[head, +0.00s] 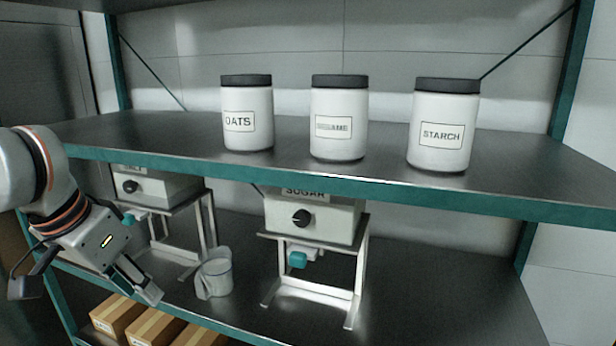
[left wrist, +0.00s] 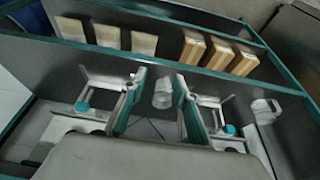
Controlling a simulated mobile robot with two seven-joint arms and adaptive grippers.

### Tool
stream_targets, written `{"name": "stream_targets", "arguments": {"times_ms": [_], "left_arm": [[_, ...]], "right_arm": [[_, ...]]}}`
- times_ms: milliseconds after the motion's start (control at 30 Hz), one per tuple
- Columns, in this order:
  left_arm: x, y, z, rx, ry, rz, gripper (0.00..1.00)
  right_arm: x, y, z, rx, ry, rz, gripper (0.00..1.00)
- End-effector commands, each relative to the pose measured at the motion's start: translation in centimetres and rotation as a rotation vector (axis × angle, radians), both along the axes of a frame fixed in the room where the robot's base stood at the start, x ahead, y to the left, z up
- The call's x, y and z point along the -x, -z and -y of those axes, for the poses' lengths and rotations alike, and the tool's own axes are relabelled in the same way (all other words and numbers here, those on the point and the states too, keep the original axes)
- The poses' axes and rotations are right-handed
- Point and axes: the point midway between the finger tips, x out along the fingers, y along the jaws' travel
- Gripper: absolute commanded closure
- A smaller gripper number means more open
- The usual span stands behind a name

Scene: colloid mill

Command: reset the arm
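My left gripper (head: 138,283) hangs at the left of the head view, in front of the lower shelf and left of a clear measuring jug (head: 215,276). In the left wrist view its two fingers (left wrist: 161,103) stand apart with nothing held between them. A small clear vessel (left wrist: 162,93) shows in the gap, farther off behind the fingers. Another clear jug (left wrist: 265,109) is at the right of that view. My right gripper is in neither view.
White jars labelled oats (head: 248,115), sesame (head: 339,120) and starch (head: 442,128) stand on the upper shelf (head: 160,135). A sugar dispenser (head: 312,215) and another dispenser (head: 155,188) stand below. Cardboard boxes (head: 152,326) sit lower down. The lower shelf's right side is clear.

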Motion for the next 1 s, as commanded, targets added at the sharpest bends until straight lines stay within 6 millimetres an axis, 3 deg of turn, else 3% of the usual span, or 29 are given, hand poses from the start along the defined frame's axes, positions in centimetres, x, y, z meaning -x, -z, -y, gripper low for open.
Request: {"name": "stream_targets", "arguments": {"times_ms": [367,800,1000], "left_arm": [[-1.9,4.5,4.4,-0.02,0.188,0.088,0.7],[-3.2,12.0,12.7,0.025,0.439,0.323,0.7],[-3.1,14.8,14.1,0.033,0.445,0.432,0.7]], "right_arm": [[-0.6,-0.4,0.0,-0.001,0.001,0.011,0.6],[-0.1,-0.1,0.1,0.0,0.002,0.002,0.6],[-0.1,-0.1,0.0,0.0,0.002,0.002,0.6]]}}
